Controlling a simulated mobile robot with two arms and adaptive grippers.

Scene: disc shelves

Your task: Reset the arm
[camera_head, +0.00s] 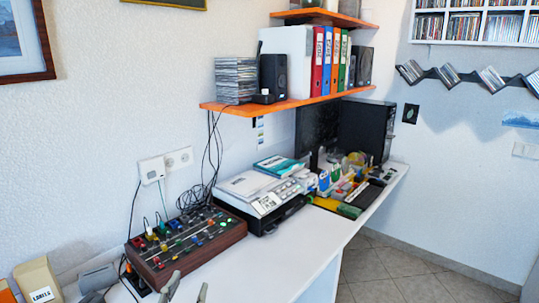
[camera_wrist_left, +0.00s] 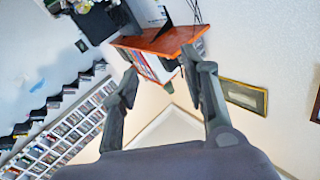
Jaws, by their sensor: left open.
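My left gripper (camera_head: 187,289) shows at the bottom edge of the head view, where only its fingertips are visible. They are apart, in front of the wooden mixer box (camera_head: 186,245) on the white desk. In the left wrist view my left gripper (camera_wrist_left: 160,63) is open, with nothing between its fingers. That view is tilted and looks past the fingers to an orange shelf (camera_wrist_left: 160,42) and the wall. My right gripper is in neither view.
A printer (camera_head: 262,198) stands behind the mixer box, with a monitor and clutter beyond. An orange shelf (camera_head: 290,102) with binders and speakers overhangs the desk. A labels box (camera_head: 38,282) is at lower left. The desk's front strip (camera_head: 290,250) is clear. Disc shelves (camera_head: 475,27) hang at right.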

